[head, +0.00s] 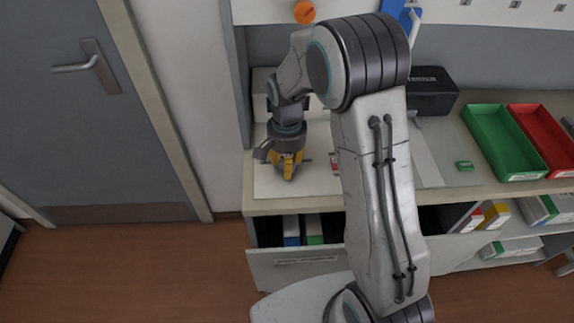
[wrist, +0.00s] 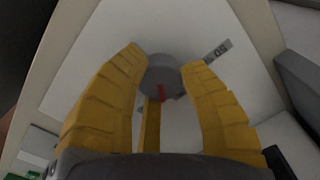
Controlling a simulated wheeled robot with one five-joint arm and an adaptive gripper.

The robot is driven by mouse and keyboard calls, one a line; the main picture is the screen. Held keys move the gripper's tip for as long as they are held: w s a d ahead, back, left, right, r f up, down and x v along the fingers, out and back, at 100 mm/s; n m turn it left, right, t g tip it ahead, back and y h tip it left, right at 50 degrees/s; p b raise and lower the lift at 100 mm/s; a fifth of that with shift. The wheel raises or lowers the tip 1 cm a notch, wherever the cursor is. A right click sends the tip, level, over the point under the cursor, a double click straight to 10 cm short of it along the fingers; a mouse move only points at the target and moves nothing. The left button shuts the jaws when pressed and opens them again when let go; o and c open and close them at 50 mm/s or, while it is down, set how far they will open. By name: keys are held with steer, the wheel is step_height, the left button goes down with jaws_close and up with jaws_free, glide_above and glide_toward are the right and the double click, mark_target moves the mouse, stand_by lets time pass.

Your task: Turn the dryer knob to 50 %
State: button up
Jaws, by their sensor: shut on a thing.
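The knob (wrist: 163,76) is a round grey dial with a red pointer mark, on a white panel (wrist: 85,85) in the wrist view. My gripper (wrist: 162,66) has its yellow fingers on both sides of the knob and is shut on it. A small tag (wrist: 217,51) with dark figures, seen at an angle, sits just right of the knob. The red mark lies on the near side of the knob, toward the palm. In the head view my gripper (head: 288,168) points down over the bench's left end and hides the knob.
A green tray (head: 505,143) and a red tray (head: 545,140) stand on the bench at the right, with a black box (head: 431,91) behind. An open drawer (head: 300,262) holding cartons juts out below the bench. A grey door (head: 85,130) is at the left.

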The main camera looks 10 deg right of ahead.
steer(key=n, duration=0.2)
steer(key=n+b, duration=0.1)
steer(key=n, duration=0.1)
steer(key=shift+s+f+n, duration=0.1)
steer(key=shift+f+n, duration=0.1)
steer(key=shift+n, duration=0.1)
steer(key=n+b, duration=0.1)
steer(key=n, duration=0.4)
steer(key=shift+b, duration=0.35)
steer(key=n, duration=0.5)
steer(key=shift+b, duration=0.4)
steer(key=n, duration=0.4)
steer(key=shift+n, duration=0.3)
steer(key=shift+b, duration=0.3)
steer(key=o, duration=1.2)
steer(key=shift+r, duration=0.1)
